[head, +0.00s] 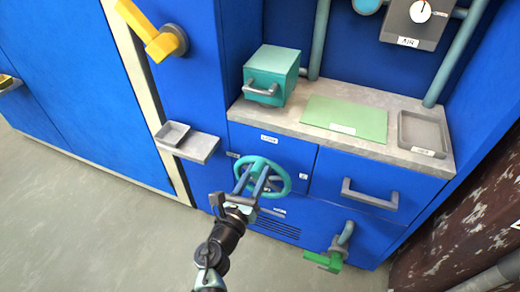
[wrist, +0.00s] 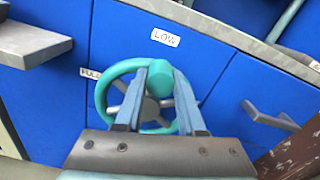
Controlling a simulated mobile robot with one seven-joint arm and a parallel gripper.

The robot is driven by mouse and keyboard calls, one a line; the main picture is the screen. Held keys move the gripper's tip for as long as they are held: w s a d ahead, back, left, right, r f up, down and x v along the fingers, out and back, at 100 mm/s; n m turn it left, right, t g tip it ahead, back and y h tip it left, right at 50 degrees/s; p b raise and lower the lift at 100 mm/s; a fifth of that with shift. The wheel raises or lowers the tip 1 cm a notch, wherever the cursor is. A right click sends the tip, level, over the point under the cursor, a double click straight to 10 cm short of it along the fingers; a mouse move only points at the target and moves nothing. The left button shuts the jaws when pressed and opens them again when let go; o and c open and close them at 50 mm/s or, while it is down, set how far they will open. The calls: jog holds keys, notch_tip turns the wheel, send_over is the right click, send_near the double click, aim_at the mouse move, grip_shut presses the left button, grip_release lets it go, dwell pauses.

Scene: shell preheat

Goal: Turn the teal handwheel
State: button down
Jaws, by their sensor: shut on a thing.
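The teal handwheel (head: 284,179) is mounted on the blue cabinet front below the counter. The fingers hide part of the rim and spokes.
A label reading LOW (wrist: 165,38) sits above the wheel. A small grey shelf (head: 190,143) juts out at the left. The floor in front is clear.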

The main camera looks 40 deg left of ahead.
jog(key=shift+a, duration=0.2)
dwell(0.4)
jog(key=c, duration=0.5)
grip_release()
jog(key=shift+s, duration=0.15)
jog(key=p+v, duration=0.2)
jog(key=v, duration=1)
jog(key=shift+s+d, duration=0.2)
jog(key=shift+s, duration=0.2)
jog(key=shift+w+r, duration=0.1)
